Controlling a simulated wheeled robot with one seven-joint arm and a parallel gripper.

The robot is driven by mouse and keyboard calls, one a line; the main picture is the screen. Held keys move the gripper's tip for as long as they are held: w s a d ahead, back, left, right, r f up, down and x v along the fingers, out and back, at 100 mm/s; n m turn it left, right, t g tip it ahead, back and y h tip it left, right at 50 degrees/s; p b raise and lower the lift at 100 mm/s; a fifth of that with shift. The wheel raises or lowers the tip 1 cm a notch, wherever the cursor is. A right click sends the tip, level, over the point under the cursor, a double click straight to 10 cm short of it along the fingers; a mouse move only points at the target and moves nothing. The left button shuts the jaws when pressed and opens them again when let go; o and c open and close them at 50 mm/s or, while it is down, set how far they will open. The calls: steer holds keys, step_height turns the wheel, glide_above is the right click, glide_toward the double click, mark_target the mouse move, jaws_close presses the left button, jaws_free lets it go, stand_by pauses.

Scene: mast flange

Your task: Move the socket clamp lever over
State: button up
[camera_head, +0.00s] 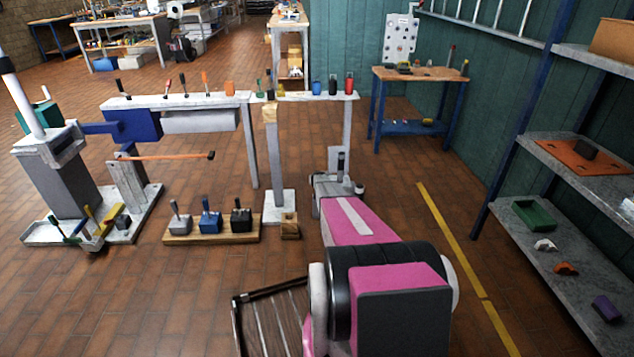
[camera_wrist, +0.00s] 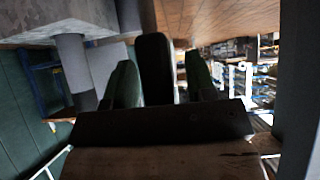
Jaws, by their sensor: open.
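An orange lever (camera_head: 170,156) with a dark tip sticks out level to the right from the post beside the grey socket block (camera_head: 48,140) at left; I take it for the clamp lever. A white mast (camera_head: 20,95) leans up from that block. My gripper (camera_head: 340,165) is at the far end of my pink arm, near the right rack post and well to the right of the lever. In the wrist view my gripper (camera_wrist: 160,62) is open, with dark green fingers on either side. A black rounded bar shows between them; I cannot tell what it is.
A rack shelf (camera_head: 200,100) with several upright tools stands behind the lever. A wooden block (camera_head: 212,238) with several handled pieces sits on the floor in front. Grey shelves (camera_head: 580,170) stand at right.

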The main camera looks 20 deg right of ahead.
steer(key=v, duration=1)
steer(key=shift+s+r, duration=0.25)
steer(key=shift+a, duration=0.15)
